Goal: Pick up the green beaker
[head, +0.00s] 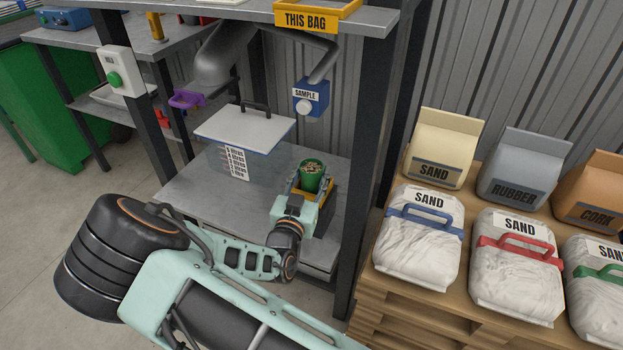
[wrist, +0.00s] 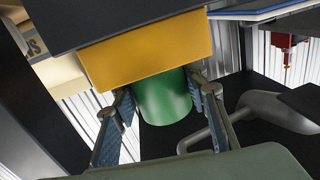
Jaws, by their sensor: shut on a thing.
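The green beaker (head: 312,178) is upright in the head view, with light brown grainy contents at its top. It stands at or just over a yellow holder (head: 326,190) on a dark base on the grey bench shelf. My gripper (head: 303,188) reaches it from the near side and is shut on it. In the wrist view, which appears upside down, the beaker (wrist: 165,98) is between my two fingers (wrist: 163,96), with the yellow part (wrist: 150,50) partly hiding it. I cannot tell whether the beaker touches the holder.
A clear box with a white lid (head: 245,128) stands left of the beaker. A blue "SAMPLE" box (head: 311,98) hangs behind and above, by a grey pipe. A dark post (head: 366,150) stands to the right, before sand bags (head: 420,240) on a pallet. An upper shelf overhangs.

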